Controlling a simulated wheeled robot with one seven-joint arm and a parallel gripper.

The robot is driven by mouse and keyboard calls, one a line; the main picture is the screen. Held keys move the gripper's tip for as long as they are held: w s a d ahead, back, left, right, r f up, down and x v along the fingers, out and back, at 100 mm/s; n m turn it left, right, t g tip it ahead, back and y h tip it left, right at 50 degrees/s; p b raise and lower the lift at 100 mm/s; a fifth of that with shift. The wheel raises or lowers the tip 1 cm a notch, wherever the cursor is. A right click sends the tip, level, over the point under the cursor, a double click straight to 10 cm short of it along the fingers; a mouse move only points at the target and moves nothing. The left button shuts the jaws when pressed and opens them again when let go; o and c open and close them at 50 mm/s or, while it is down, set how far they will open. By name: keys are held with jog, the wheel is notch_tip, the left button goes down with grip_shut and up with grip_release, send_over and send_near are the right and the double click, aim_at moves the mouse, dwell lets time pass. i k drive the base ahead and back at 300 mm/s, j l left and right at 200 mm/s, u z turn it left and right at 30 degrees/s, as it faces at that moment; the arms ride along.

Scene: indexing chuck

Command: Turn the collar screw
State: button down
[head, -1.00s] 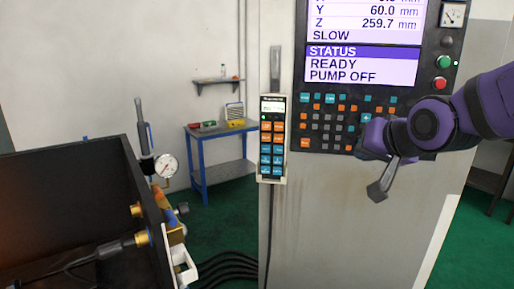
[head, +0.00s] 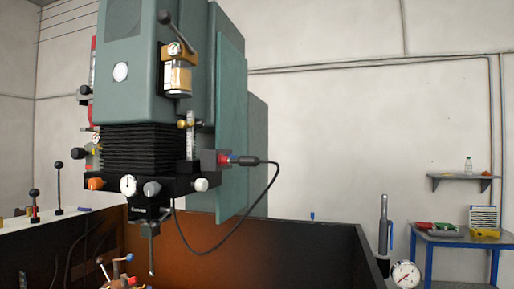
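My gripper is not in view. I cannot pick out a collar screw for certain. At the lower left, the top of a small reddish-brown device (head: 124,282) with short levers, one blue-tipped, shows inside the dark enclosure; its lower part is cut off by the picture edge. Above it hangs the green machine head (head: 128,72) with black bellows (head: 135,148). Under the bellows is a black block (head: 145,186) with several knobs and a small dial. A thin grey spindle or probe (head: 151,245) points down from it, to the right of the device.
Dark enclosure walls (head: 310,248) surround the space below the machine head. A black cable (head: 255,205) loops from the head's right side. At right stand a pressure gauge (head: 405,275), a grey cylinder (head: 384,225) and a blue table (head: 465,241) under a wall shelf (head: 462,178).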

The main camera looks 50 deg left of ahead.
aim_at(199, 123)
jog(key=u, duration=2.2)
